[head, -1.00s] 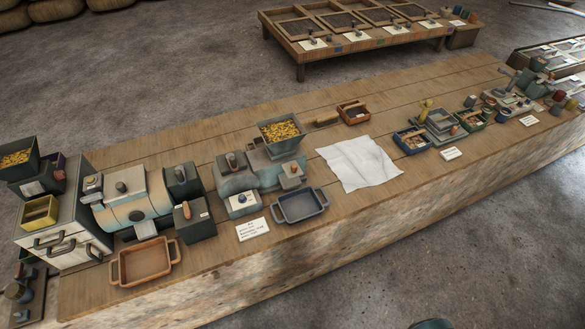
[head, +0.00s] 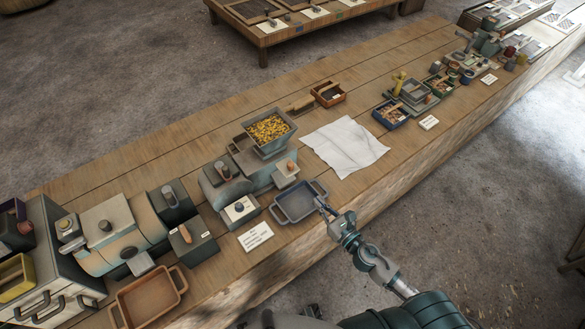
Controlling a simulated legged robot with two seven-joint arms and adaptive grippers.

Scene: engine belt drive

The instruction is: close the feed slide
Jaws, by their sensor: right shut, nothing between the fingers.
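The hopper (head: 269,132) is a grey-green open box filled with yellow grain, on top of the middle machine on the bench. Below it is the machine's pale blue-grey body (head: 255,172). A small block with an orange knob (head: 290,165) sits at its front right; I cannot tell whether this is the feed slide, or how far the slide is open. My right gripper (head: 325,207) is shut and empty, at the right rim of the blue-grey tray (head: 296,203) in front of the machine. I cannot tell whether it touches the tray. My left gripper is out of view.
A white cloth (head: 344,146) lies flat right of the hopper. A larger machine (head: 122,235) and an orange-brown tray (head: 148,297) are at the left. A label card (head: 256,236) lies by the front edge. Small boxes (head: 392,113) stand farther right.

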